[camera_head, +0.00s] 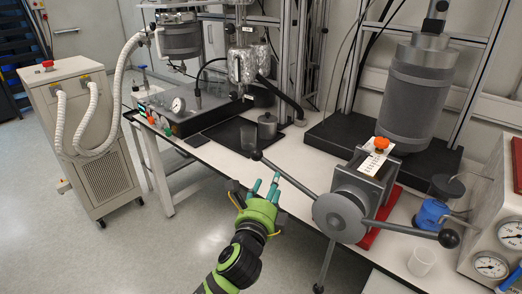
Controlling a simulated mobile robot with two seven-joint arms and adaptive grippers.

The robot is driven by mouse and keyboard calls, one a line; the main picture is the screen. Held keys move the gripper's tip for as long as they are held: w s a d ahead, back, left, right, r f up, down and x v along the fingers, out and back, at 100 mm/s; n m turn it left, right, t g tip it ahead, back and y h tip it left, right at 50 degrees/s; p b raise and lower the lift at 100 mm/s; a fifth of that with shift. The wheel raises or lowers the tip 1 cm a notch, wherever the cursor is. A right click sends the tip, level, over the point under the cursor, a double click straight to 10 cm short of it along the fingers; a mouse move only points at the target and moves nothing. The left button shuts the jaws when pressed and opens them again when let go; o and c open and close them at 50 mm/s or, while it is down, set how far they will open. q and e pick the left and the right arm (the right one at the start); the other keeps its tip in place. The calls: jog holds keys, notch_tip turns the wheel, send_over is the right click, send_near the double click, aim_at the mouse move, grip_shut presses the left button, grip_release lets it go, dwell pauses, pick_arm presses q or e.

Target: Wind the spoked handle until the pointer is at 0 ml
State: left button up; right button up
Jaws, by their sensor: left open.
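The spoked handle (336,217) has a grey round hub on the front of a dark grey block. Its dark-knobbed spokes reach to the upper left, the lower right and down. A white scale plate (379,165) lies on top of the block, with a red-orange piece (381,143) near its far end. The pointer and the scale marks are too small to read. My left gripper (266,184), green and black with teal fingertips, is open. Its fingertips are just below the upper-left spoke in the picture; I cannot tell if they touch it. My right gripper is not in view.
A grey cylinder vessel (415,95) stands behind the handle block. A blue valve (431,214), a clear beaker (421,261) and a gauge box (490,225) are at the right.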

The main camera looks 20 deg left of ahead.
pick_arm(q)
jog(key=shift+w+a+p, duration=0.2)
jog(key=shift+w+p, duration=0.35)
jog(key=shift+w, duration=3)
grip_shut()
